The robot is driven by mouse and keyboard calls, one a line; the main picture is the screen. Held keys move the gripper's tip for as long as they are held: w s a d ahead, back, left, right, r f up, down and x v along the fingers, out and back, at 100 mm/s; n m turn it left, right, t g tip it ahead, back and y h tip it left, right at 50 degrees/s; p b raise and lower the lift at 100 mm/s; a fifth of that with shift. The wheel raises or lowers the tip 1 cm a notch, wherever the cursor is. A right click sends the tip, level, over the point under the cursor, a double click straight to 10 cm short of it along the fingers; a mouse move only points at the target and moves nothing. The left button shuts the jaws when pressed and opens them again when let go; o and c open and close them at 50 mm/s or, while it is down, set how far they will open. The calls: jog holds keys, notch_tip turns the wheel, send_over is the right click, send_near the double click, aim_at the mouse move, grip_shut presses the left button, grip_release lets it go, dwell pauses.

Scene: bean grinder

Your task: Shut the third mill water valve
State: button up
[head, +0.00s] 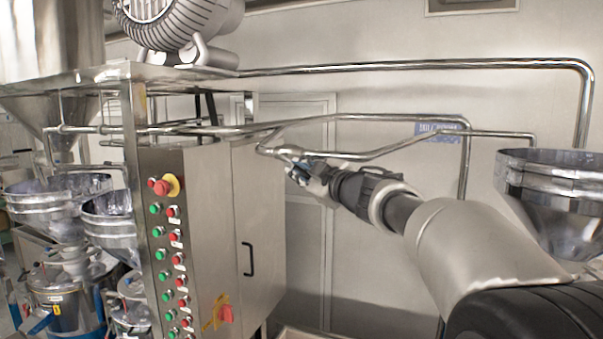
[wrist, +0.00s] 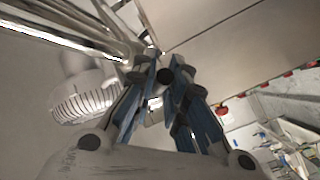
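My gripper (head: 297,173) is at the bend of a thin steel pipe (head: 350,156) beside the tall cabinet. In the wrist view my gripper (wrist: 165,65) shows two blue-grey fingers with a narrow gap. A small dark round part (wrist: 163,77) appears in that gap. I cannot tell whether the fingers touch it or whether it is a valve. No valve can be clearly made out at the pipe; my gripper covers part of it in the head view.
The steel cabinet (head: 207,230) carries several red and green buttons and a red rotary switch (head: 226,314). A large motor (head: 185,22) sits on top. Steel hoppers (head: 60,192) stand at left, another hopper (head: 550,190) at right. Pipes run along the wall behind my arm.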

grip_shut()
jog(key=shift+f+b, duration=0.15)
jog(key=shift+b, duration=0.15)
jog(key=w+a+f+m+t+h+b, duration=0.1)
jog(key=m+t+b, duration=0.4)
jog(key=b, duration=0.7)
jog(key=w+a+f+m+t+h+b, duration=0.1)
jog(key=m+t+b, duration=0.5)
jog(key=b, duration=0.6)
jog(key=a+f+m+h, duration=0.1)
jog(key=a+m+h, duration=0.1)
jog(key=a, duration=0.1)
jog(key=shift+a, duration=0.15)
jog(key=o, duration=0.5)
grip_release()
jog(key=shift+o, duration=0.2)
